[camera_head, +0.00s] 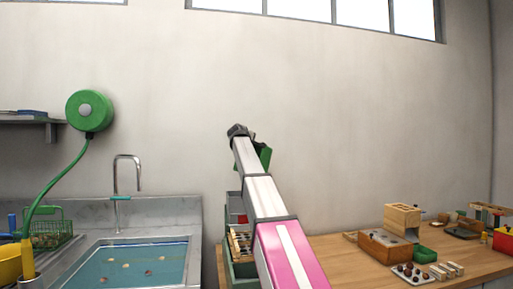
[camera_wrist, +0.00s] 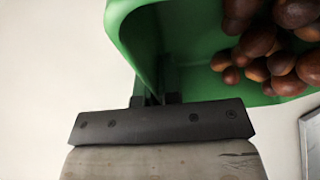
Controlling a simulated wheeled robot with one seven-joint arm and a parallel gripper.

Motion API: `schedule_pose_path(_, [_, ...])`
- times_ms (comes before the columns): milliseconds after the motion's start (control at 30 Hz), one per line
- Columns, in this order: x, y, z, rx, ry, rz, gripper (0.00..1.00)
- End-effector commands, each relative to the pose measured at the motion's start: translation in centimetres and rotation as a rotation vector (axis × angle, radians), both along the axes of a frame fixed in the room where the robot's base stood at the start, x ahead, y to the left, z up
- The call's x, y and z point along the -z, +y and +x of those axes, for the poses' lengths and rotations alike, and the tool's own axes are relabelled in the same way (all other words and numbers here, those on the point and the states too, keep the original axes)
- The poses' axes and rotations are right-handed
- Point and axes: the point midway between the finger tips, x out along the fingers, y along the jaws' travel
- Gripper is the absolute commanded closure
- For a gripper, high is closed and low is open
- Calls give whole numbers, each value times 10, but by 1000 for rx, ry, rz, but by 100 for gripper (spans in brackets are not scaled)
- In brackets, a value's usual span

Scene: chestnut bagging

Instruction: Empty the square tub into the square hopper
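A green tub (camera_wrist: 190,45) with several brown chestnuts (camera_wrist: 270,50) in it fills the upper wrist view. Its near wall is at my gripper (camera_wrist: 157,98), whose dark fingers appear shut on it. In the head view the tub (camera_head: 264,155) shows as a green piece beside the far end of my raised arm, mostly hidden by it. The tub looks tilted there, with chestnuts gathered at one side in the wrist view. A pale wooden box-like top (camera_head: 402,219) on the right table may be the square hopper; I cannot tell for sure.
A wooden table (camera_head: 340,262) holds a brown box (camera_head: 385,248), a small green box (camera_head: 425,254) and a chestnut tray (camera_head: 412,273). A sink (camera_head: 135,262) with a tap (camera_head: 127,172) is left. A crate (camera_head: 240,268) stands partly behind my arm.

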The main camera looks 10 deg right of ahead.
Motion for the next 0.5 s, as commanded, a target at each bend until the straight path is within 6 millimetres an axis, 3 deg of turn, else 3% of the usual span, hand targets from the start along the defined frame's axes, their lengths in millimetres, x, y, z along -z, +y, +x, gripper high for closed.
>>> schedule_pose_path(500, [9, 42, -31, -3, -211, -306, 100])
